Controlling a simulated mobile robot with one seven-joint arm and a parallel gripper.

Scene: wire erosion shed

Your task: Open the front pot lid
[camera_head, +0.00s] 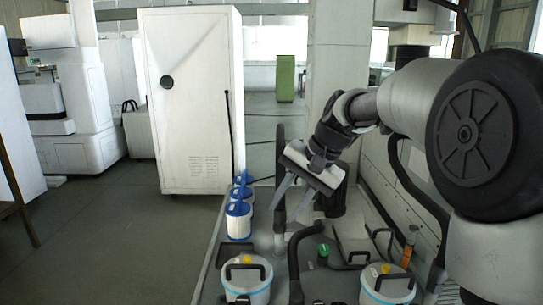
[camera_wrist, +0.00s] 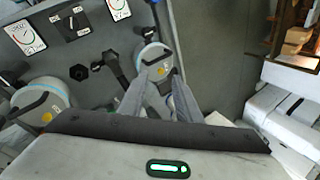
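Two white pots with black lid handles, yellow spots and blue rim bands stand at the near end of the bench. One pot (camera_head: 247,279) is at centre left in the head view; the other pot (camera_head: 387,287) is to its right. Both lids look closed. In the wrist view, one pot (camera_wrist: 153,62) lies beyond the fingertips and the other pot (camera_wrist: 38,101) is at the left. I cannot tell for sure which is the front pot. My gripper (camera_head: 285,212) is open and empty, raised above the bench; its fingers (camera_wrist: 159,78) also show in the wrist view.
White filter cartridges with blue ends (camera_head: 239,221) line the bench's left edge. A black curved pipe (camera_head: 296,255) and a green knob (camera_head: 324,250) are between and behind the pots. Gauges (camera_wrist: 24,37) lie on the panel. Floor left of the bench is clear.

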